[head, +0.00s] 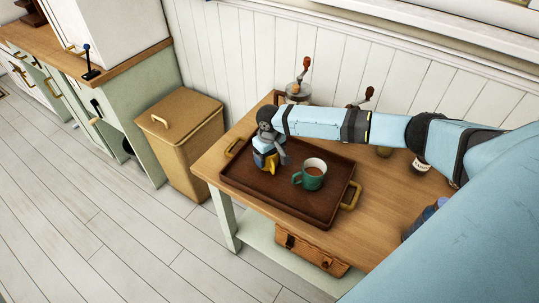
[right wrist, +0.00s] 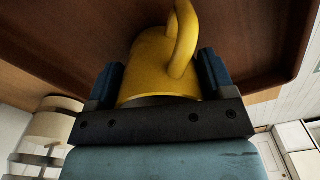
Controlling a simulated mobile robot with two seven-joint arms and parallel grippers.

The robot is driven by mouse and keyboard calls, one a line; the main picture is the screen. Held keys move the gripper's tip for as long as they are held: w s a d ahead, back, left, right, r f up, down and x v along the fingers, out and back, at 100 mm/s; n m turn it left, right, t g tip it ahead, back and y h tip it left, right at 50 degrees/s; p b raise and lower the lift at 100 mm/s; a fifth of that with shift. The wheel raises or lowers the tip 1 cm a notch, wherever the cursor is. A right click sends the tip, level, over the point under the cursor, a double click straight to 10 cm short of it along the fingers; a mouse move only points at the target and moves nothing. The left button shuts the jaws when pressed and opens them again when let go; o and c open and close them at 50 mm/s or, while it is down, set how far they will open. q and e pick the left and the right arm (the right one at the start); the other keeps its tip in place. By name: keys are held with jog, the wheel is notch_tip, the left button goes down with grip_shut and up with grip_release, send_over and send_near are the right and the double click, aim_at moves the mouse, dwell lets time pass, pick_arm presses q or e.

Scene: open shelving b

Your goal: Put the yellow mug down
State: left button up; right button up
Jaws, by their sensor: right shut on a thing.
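My right gripper (head: 267,151) is shut on the yellow mug (head: 271,163), over the left part of a dark brown tray (head: 268,188). In the right wrist view the yellow mug (right wrist: 152,68) sits between the two blue fingers of the gripper (right wrist: 163,80), its handle facing up in the picture. The tray surface (right wrist: 80,35) shows behind it. The mug is low over the tray; whether its base touches the tray I cannot tell. The gripper hides much of the mug in the head view. My left gripper is not in view.
The tray lies on a wooden table (head: 378,190). Grinders with red knobs (head: 302,75) stand at the back. A tan bin (head: 182,140) stands left of the table.

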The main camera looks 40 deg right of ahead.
jog(key=o, duration=1.1)
jog(key=shift+c, duration=0.2)
notch_tip(320, 180, up, 12)
jog(key=shift+r, duration=0.15)
